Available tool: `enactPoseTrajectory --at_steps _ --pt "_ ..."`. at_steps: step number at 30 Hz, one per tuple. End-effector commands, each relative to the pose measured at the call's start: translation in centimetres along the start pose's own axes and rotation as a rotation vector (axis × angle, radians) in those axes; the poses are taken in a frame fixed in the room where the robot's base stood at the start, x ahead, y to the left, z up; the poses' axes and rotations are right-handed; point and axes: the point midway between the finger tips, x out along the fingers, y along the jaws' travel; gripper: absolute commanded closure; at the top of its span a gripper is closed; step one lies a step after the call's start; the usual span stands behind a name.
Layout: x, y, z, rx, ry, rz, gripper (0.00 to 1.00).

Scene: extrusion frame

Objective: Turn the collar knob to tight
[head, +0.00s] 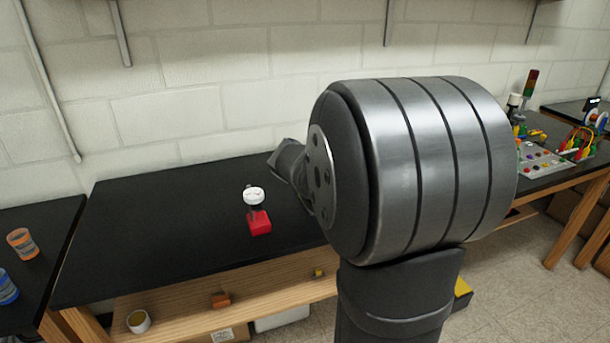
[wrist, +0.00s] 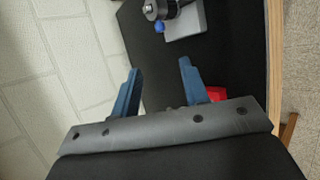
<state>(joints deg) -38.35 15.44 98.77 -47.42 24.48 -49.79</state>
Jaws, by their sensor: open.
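A white round cap with dark marks (head: 254,194) stands on a dark stem above a red block (head: 259,223) on the black table, in the head view. In the wrist view, a dark and silver round part with a blue ball (wrist: 160,27) sits by a grey block (wrist: 186,24) at the top edge, partly cut off. I cannot tell for sure which of these is the collar knob. My gripper (wrist: 160,67) is open, with two blue fingers apart and nothing between them. A red piece (wrist: 216,93) shows beside the right finger. My arm hides the gripper's fingers in the head view.
The black table (head: 150,235) is mostly bare left of my arm. Orange (head: 22,243) and blue cups stand on the left table. A block wall (head: 190,110) rises behind. Coloured equipment stands far right.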

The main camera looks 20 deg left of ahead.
Motion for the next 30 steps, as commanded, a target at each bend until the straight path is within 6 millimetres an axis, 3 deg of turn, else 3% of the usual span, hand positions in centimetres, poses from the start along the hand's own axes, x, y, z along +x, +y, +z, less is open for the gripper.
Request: enactPoseTrajectory --at_steps 8,15,19,25,30 --pt "0.4 0.6 0.2 -0.007 -0.015 -0.014 0.59" --pt "2.3 5.1 1.2 -0.062 -0.097 -0.178 0.59" --pt "2.8 7.2 0.8 -0.109 -0.089 -0.307 0.59" --pt "2.6 8.9 -0.6 -0.177 -0.027 -0.447 0.59" --pt "2.6 9.2 -1.0 -0.2 0.0 -0.487 0.59"
